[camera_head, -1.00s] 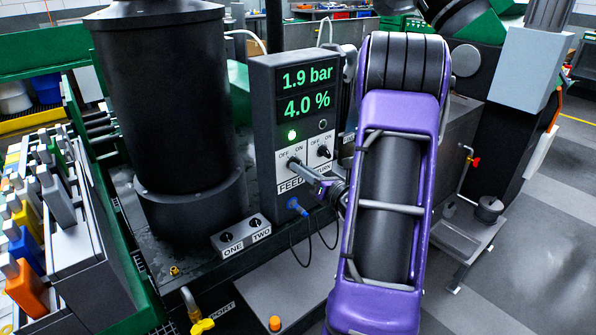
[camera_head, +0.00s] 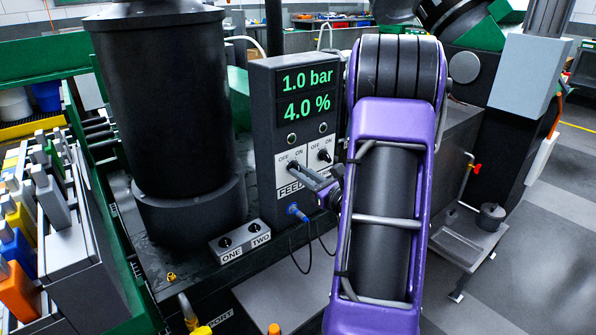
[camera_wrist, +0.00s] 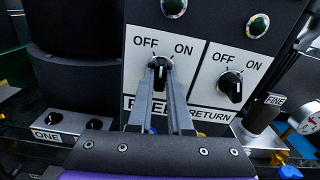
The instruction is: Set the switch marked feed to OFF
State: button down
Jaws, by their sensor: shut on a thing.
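The feed switch (camera_wrist: 159,64) is a black rotary knob on a white plate, with OFF at its upper left and ON at its upper right. My gripper (camera_wrist: 161,75) is shut on this knob, with one finger on each side. In the head view my gripper (camera_head: 309,174) reaches the feed switch (camera_head: 291,166) from the right. The fingers partly cover the FEED label, and the knob's exact pointing is hard to tell. The lamp (camera_head: 292,140) above the feed switch is dark. The display (camera_head: 306,93) reads 1.0 bar and 4.0 %.
The return switch (camera_wrist: 231,86) is close on the right, with its own OFF and ON marks. A box with knobs ONE and TWO (camera_head: 240,240) stands at the lower left, beside a large black cylinder (camera_head: 165,110). A blue plug with a cable (camera_head: 297,210) sits below the panel.

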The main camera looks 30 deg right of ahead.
jog(key=shift+n, duration=1)
jog(key=n, duration=0.2)
jog(key=shift+n, duration=0.3)
jog(key=c, duration=0.7)
grip_release()
jog(key=shift+s+d, duration=0.15)
jog(key=shift+s, duration=1.6)
jog(key=shift+s+d, duration=0.15)
jog(key=shift+s, duration=1.6)
